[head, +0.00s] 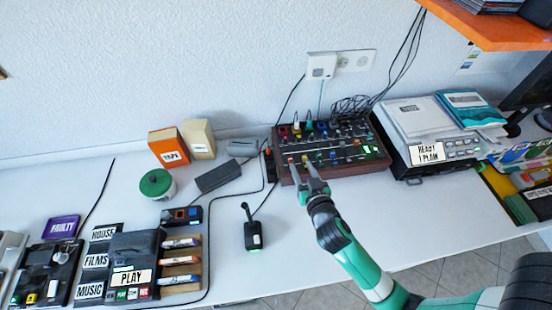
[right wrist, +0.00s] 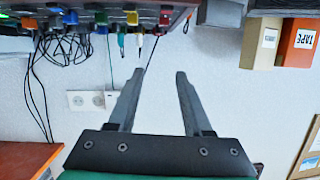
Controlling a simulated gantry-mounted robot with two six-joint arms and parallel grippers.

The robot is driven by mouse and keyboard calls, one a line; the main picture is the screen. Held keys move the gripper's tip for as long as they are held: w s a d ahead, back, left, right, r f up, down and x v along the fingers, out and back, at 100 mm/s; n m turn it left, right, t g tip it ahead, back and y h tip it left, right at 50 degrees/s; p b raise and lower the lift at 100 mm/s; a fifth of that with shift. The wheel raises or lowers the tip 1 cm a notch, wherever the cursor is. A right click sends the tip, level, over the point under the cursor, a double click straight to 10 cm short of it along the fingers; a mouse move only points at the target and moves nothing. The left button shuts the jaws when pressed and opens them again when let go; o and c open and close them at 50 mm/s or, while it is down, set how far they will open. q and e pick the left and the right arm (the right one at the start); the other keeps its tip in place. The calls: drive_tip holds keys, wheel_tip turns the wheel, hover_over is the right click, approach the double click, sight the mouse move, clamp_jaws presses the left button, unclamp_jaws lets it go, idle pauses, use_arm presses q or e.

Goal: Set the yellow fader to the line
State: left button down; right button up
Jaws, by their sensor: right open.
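The mixer (head: 345,168) is a dark panel in a red-brown case at the back of the table. Coloured pieces line its back left edge, with a small yellow piece (head: 296,128) among them; a yellow piece (right wrist: 132,18) also shows in the right wrist view. I cannot tell whether it is the yellow fader, and I cannot make out the line. My right gripper (head: 298,162) is open and empty over the mixer's front left part, hiding some of it. In the right wrist view its fingers (right wrist: 160,75) are apart with nothing between them. My left gripper is not in view.
A grey device labelled "READY 1 PLAIN" (head: 418,120) stands right of the mixer. A small black handset (head: 252,232) lies in front left. Cables (head: 355,107) bunch behind the mixer. An orange shelf (head: 490,25) overhangs at upper right. The front middle table is clear.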

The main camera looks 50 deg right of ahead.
drive_tip(key=g, duration=0.2)
approach(305, 158)
drive_tip(key=s+a, duration=0.2)
drive_tip(key=shift+t, duration=0.3)
drive_tip(key=x, duration=0.3)
drive_tip(key=b+x, duration=0.1)
drive_tip(key=x, duration=0.3)
drive_tip(key=b+x, duration=0.1)
drive_tip(key=x, duration=0.3)
drive_tip(key=shift+w+d+r, duration=0.1)
drive_tip(key=shift+d+r, duration=0.15)
drive_tip(key=shift+d, duration=0.1)
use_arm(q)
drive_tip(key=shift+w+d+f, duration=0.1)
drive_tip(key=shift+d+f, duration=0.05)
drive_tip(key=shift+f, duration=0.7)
use_arm(e)
clamp_jaws()
